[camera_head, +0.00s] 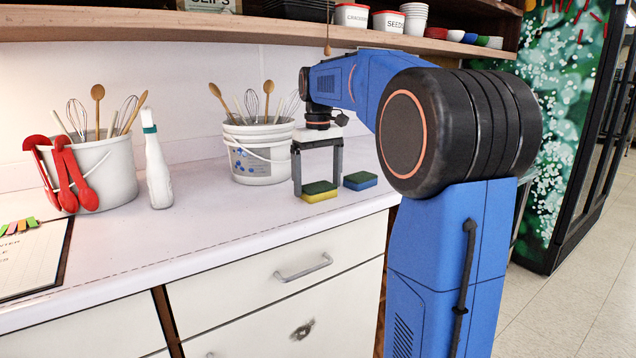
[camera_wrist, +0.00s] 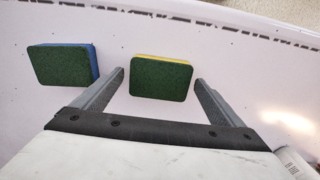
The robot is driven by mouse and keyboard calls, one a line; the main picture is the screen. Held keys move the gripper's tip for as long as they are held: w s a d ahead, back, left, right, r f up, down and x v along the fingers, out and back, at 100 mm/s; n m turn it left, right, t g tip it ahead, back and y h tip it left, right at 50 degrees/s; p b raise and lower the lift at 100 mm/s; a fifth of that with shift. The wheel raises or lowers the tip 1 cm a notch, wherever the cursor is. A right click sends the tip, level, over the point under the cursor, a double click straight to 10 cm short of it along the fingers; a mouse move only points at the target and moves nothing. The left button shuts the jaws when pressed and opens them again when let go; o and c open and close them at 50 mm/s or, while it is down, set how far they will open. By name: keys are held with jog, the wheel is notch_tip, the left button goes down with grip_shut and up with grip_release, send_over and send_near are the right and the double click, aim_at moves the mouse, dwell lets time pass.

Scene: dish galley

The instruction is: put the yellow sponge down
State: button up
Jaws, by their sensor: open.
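The yellow sponge (camera_head: 320,196) has a dark green top and lies flat on the white counter near its front edge. It also shows in the wrist view (camera_wrist: 160,78), green side up with a thin yellow edge. My gripper (camera_head: 317,188) points down over it with its two fingers apart. In the wrist view my gripper (camera_wrist: 158,75) is open, with a finger on each side of the sponge and a gap on both sides. No finger visibly touches it.
A blue sponge (camera_head: 360,181) with a green top lies just right of the yellow one. A white bucket of utensils (camera_head: 262,160) stands behind to the left. A white spray bottle (camera_head: 157,165) and another bucket (camera_head: 108,175) stand farther left. The counter between is clear.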

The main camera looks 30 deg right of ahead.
aim_at(318, 186)
notch_tip(318, 186, up, 12)
dwell(0.5)
jog(key=s+a+f+t, duration=0.1)
jog(key=s+a+f, duration=0.45)
jog(key=s, duration=0.25)
jog(key=s+a+f+t, duration=0.1)
jog(key=s+a+f, duration=0.4)
jog(key=s+f, duration=0.25)
jog(key=s+a+f+t, duration=0.1)
jog(key=s+a+f, duration=0.1)
jog(key=s+f, duration=0.5)
jog(key=s+a+f+t, duration=0.1)
jog(key=s+a+f, duration=0.2)
jog(key=s+f, duration=0.4)
notch_tip(318, 186, down, 4)
jog(key=shift+s+a+r+t, duration=0.1)
jog(key=shift+s+a+t, duration=0.05)
jog(key=shift+s+t, duration=0.25)
